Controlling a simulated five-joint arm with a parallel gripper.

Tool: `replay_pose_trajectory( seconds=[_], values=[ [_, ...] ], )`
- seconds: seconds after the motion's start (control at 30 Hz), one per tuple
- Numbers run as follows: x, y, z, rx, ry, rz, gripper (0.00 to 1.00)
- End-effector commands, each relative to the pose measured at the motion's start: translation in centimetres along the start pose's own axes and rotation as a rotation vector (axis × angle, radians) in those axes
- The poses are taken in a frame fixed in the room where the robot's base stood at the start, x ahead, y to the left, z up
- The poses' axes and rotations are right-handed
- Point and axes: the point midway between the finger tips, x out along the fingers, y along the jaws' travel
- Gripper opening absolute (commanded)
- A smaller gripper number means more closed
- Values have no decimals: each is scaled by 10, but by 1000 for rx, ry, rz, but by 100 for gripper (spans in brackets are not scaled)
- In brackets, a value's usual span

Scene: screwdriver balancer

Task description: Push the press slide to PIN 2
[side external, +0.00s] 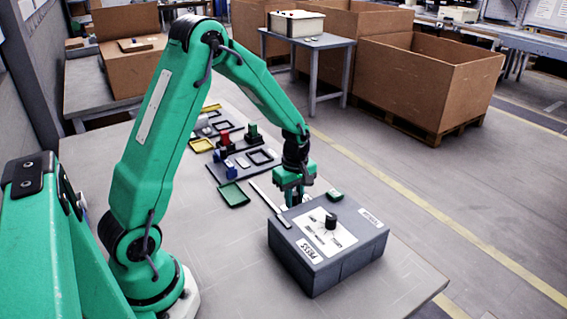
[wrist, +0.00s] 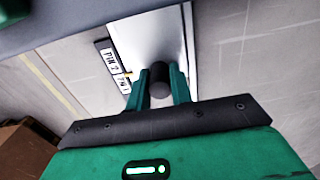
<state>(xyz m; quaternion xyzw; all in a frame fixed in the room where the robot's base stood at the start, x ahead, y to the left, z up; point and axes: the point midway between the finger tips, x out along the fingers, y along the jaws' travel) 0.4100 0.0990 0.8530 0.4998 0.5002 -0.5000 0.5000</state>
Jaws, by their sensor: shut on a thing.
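My gripper (wrist: 161,88) is shut on a dark round knob (wrist: 160,74), its two green fingers on either side of it. The knob stands over a pale metal plate of the press slide (wrist: 143,40). A black label strip (wrist: 113,66) beside the plate reads PIN 2 and PIN 1. A small orange mark at the plate's edge lies near the PIN 1 label. In the side view my gripper (side external: 292,198) is low behind the grey press box (side external: 330,245), and its fingertips and the knob are mostly hidden.
The grey box carries a black dial (side external: 331,221) and a PRESS label. A green block (side external: 335,195) sits at its back edge. A pale rail (side external: 265,196) lies left of my gripper. Coloured trays and parts stand on a dark mat (side external: 238,165) farther back. The table's front left is clear.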

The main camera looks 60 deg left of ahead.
Motion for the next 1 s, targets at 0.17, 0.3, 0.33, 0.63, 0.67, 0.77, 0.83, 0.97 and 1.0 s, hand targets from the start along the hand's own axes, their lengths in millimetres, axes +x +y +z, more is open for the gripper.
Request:
replay_pose_trajectory(
  seconds=[0.17, 0.3, 0.33, 0.63, 0.67, 0.77, 0.83, 0.97, 1.0],
  values=[
    [0, 0, 8, 3, 0, 1, 0],
    [0, 0, 14, 2, 0, 1, 0],
    [-1, 0, 15, 2, 0, 1, 0],
    [-1, 0, 22, 2, 0, 1, 0],
    [-1, 0, 22, 2, 0, 1, 0],
    [-1, 0, 22, 3, 0, 1, 0],
    [-1, 0, 22, 4, 0, 1, 0],
    [-1, 0, 23, 5, 0, 1, 0],
    [-1, 0, 23, 5, 0, 1, 0]
  ],
)
